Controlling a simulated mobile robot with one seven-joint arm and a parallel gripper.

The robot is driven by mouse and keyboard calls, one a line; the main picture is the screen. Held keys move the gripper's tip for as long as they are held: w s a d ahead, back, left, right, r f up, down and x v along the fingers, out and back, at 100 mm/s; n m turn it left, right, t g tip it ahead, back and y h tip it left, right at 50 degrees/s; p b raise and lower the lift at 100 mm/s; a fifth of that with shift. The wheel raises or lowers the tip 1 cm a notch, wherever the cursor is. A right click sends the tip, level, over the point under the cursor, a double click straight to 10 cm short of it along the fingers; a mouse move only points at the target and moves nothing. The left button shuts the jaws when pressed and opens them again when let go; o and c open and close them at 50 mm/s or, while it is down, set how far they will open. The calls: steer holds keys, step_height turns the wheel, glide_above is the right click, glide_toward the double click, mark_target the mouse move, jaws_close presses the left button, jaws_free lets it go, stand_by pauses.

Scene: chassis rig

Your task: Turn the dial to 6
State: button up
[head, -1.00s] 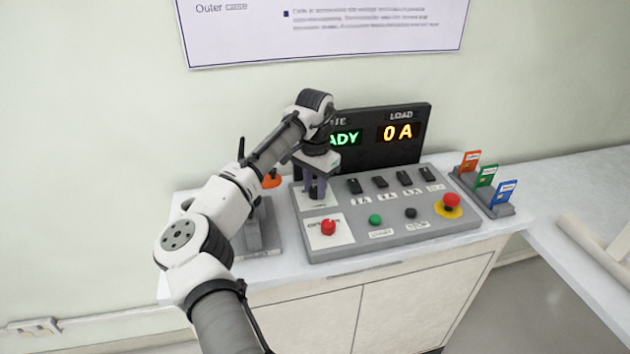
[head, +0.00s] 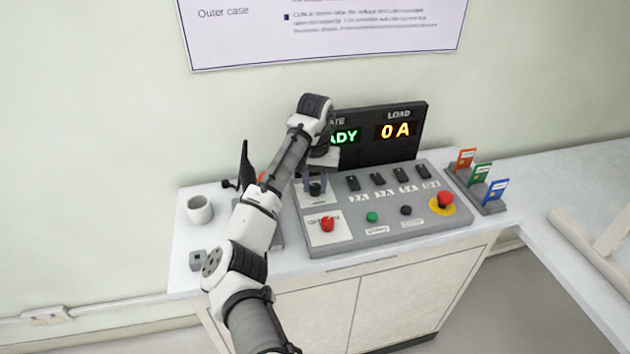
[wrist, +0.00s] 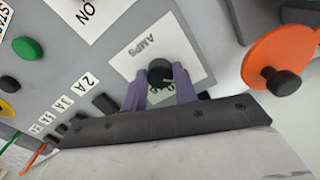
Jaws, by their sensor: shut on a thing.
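The dial is a round black knob (wrist: 160,74) on a white plate (wrist: 153,45) marked AMPS, seen in the wrist view. My gripper (wrist: 160,88) has its two purple fingers closed on either side of the knob. In the head view the dial (head: 315,190) shows below my gripper (head: 314,182), at the upper left of the grey control panel (head: 400,228). The number the dial points at cannot be read, as the scale is partly hidden by the fingers.
A red knob (head: 327,224), green button (head: 372,217), black button (head: 406,210) and red emergency button (head: 445,200) line the panel's front. Several black switches (head: 378,179) are right of the dial. The display (head: 395,131) behind reads 0 A. A white mug (head: 200,210) stands left.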

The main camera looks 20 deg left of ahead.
mark_target(315, 186)
stand_by(0.3)
steer(key=o, duration=1)
steer(key=shift+c, duration=0.2)
step_height(315, 186, up, 14)
steer(key=shift+f, duration=0.1)
